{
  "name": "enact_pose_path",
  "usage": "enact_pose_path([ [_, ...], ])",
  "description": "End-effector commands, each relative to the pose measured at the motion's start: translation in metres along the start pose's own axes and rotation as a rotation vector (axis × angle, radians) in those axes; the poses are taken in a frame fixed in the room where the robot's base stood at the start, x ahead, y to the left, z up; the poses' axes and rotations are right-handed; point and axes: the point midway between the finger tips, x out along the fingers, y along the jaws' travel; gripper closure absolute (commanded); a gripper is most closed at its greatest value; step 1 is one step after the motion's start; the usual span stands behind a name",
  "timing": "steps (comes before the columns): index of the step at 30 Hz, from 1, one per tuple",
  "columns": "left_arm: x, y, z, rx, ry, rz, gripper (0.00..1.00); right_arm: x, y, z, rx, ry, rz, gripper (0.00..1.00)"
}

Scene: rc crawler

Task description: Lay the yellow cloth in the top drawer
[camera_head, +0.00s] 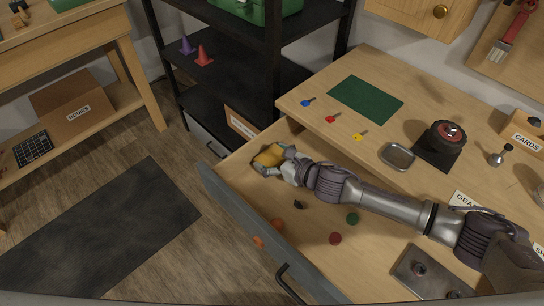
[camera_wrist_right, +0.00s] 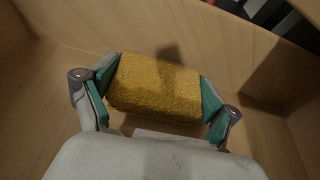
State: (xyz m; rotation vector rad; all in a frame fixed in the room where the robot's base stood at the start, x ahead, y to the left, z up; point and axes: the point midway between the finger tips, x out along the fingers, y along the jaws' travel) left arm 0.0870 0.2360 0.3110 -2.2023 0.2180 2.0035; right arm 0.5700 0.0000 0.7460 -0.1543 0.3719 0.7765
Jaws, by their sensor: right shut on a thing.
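The yellow cloth (camera_head: 268,157) is a folded, block-like bundle with a rough texture. It also shows in the right wrist view (camera_wrist_right: 158,85), between the teal finger pads. My right gripper (camera_head: 272,162) is shut on its two ends and holds it inside the open top drawer, at the drawer's far left corner. I cannot tell whether the cloth touches the drawer floor. The drawer has a grey front (camera_head: 238,213) with a black handle and a pale wooden floor, which also shows in the wrist view (camera_wrist_right: 230,45). My left gripper is out of view.
In the drawer lie a red disc (camera_head: 335,238), a green disc (camera_head: 352,218), a small dark piece (camera_head: 298,204) and orange pieces (camera_head: 277,224). A metal plate with knobs (camera_head: 425,272) lies at the lower right. The benchtop (camera_head: 310,92) overhangs behind; a black shelf (camera_head: 230,75) stands beyond.

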Motion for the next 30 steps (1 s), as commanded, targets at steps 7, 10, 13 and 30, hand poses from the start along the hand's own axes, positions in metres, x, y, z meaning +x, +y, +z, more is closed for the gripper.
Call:
enact_pose_path([
  [7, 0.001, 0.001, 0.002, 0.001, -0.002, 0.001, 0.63, 0.001, 0.000, -0.003, 0.000, 0.001, 0.000, 0.00],
  [10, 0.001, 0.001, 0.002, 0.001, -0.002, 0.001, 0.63, 0.001, 0.000, -0.003, 0.000, 0.001, 0.000, 0.00],
  [13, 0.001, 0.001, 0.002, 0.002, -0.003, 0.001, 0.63, 0.001, 0.000, -0.003, 0.000, 0.001, 0.000, 0.00],
  [30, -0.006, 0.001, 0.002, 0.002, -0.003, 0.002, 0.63, -0.070, -0.001, 0.000, -0.002, 0.002, -0.002, 0.00],
])
